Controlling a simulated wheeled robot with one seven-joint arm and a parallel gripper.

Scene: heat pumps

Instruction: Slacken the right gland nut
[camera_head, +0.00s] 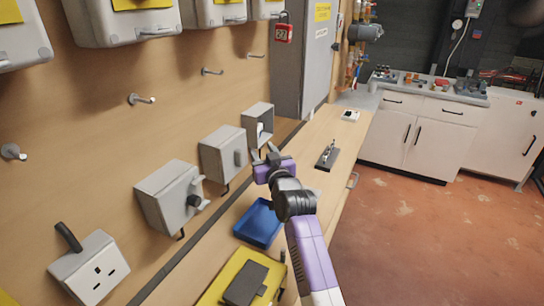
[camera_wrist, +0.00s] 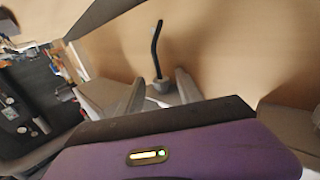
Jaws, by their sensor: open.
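In the wrist view a grey gland nut (camera_wrist: 160,87) with a black cable (camera_wrist: 157,50) shows between my two fingertips. I cannot tell whether either finger touches the nut. My gripper (camera_wrist: 157,90) is open. In the head view my gripper (camera_head: 264,152) is just below the rightmost small grey box (camera_head: 258,124), which is open at the front. That box's gland nut is hidden there behind the gripper. The middle box (camera_head: 224,154) is shut, with a black cable under it. The box to its left (camera_head: 170,195) carries a dark round knob and a cable.
The wooden bench (camera_head: 330,120) runs under the boxes and holds a blue tray (camera_head: 259,224), a yellow case (camera_head: 222,284) and a dark stand (camera_head: 327,158). A grey cabinet (camera_head: 302,70) is at the back. The red floor (camera_head: 420,230) is clear at right.

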